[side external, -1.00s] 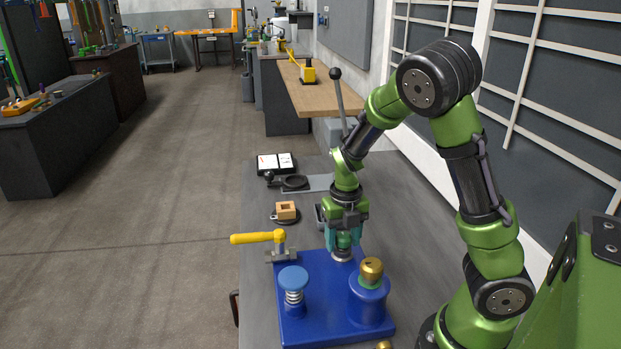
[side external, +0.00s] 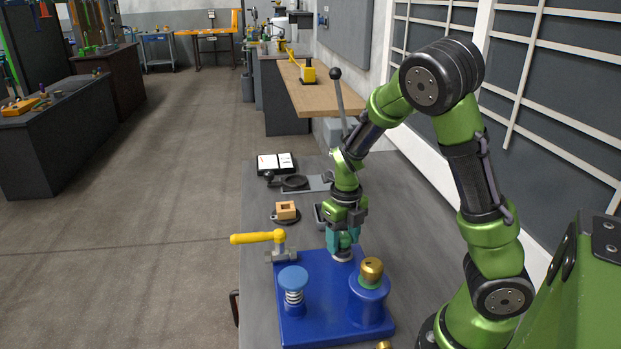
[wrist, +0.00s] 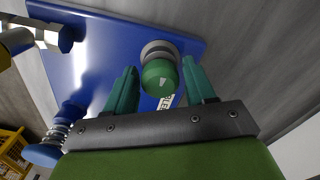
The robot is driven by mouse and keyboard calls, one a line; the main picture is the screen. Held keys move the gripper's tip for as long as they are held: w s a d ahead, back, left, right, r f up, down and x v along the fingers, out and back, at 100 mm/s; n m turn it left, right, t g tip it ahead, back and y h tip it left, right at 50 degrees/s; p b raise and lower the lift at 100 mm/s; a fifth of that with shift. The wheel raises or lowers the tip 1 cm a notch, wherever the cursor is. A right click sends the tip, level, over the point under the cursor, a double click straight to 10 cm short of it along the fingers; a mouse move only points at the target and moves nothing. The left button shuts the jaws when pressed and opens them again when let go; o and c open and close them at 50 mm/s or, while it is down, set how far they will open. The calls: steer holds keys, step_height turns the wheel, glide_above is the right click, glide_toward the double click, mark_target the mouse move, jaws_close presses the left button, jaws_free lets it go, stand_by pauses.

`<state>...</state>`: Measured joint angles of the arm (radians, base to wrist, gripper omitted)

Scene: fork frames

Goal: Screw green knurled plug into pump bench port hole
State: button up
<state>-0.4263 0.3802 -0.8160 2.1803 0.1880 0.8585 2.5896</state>
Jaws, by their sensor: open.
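The green knurled plug (wrist: 160,80) sits in the grey round port collar (wrist: 157,49) on the blue pump bench (wrist: 110,40). A pale mark shows on the plug's top. My gripper (wrist: 161,67) has its two teal fingers on either side of the plug, with gaps visible, so it is open around the plug and not gripping it. In the side external view, my gripper (side external: 343,243) points down over the port collar (side external: 342,256) at the back of the blue bench plate (side external: 325,315). How deep the plug's thread sits in the hole is hidden.
On the bench stand a blue spring-loaded button (side external: 293,279), a blue cylinder (side external: 368,303) with a brass knob (side external: 371,268), and a yellow-handled clamp (side external: 258,237). Behind lie a wooden block (side external: 286,210) and a black-framed sheet (side external: 276,163). Grey table left of my gripper is partly clear.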

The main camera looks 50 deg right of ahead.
steer(key=shift+n, duration=0.8)
steer(key=shift+n, duration=0.9)
steer(key=shift+n, duration=0.8)
